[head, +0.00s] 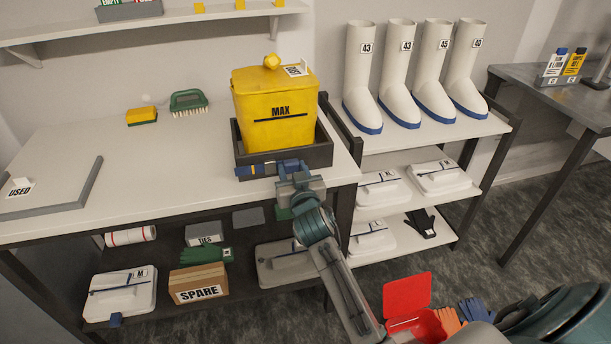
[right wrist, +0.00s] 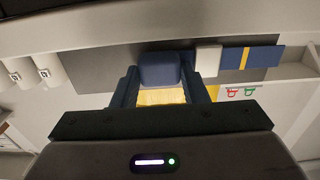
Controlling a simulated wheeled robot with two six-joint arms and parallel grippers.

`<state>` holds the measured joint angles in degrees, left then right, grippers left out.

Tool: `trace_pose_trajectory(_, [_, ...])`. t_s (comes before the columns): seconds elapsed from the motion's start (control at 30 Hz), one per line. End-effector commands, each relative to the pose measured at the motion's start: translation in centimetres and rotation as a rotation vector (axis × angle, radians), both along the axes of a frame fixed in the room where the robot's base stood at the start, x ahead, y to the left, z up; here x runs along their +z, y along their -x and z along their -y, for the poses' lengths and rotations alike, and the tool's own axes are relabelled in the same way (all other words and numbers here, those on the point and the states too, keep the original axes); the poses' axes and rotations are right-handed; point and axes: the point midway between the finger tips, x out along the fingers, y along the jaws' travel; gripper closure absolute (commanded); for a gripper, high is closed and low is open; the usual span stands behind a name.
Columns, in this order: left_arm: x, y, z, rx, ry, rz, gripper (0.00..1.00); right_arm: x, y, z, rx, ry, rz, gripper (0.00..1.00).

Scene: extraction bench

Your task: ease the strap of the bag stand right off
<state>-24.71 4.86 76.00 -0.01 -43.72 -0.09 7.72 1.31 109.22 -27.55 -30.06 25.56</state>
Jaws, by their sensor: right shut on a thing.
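The bag stand (head: 325,151) is a dark tray-like frame at the right end of the bench. A yellow bag or bin marked MAX (head: 277,132) stands in it. The blue strap (head: 262,170) runs along the stand's front face. In the right wrist view the strap (right wrist: 268,58) has a yellow stripe, with a pale piece beside its blue end tab (right wrist: 160,70). My right gripper (head: 293,172) is at the strap's right end, its fingers (right wrist: 161,88) shut on the tab. Yellow shows between the fingers. The gripper hides part of the strap. My left gripper is not in view.
White boots (head: 398,75) stand on the rack at right.

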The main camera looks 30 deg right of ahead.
Motion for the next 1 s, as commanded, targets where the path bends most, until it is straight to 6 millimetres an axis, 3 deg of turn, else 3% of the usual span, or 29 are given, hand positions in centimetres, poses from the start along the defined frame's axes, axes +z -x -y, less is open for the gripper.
trace_pose_trajectory(0.23, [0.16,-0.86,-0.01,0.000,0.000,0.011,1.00,-0.16,0.06,-0.06,0.001,-0.004,-0.002,1.00])
trace_pose_trajectory(0.27, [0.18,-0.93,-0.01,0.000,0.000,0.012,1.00,-0.16,0.06,-0.05,0.001,-0.004,-0.002,0.56])
trace_pose_trajectory(0.37, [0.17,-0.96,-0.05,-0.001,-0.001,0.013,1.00,-0.13,0.06,-0.05,0.001,-0.004,-0.002,0.38])
trace_pose_trajectory(1.0, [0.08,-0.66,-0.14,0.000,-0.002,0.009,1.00,0.05,0.03,-0.11,0.003,-0.006,0.002,0.38])
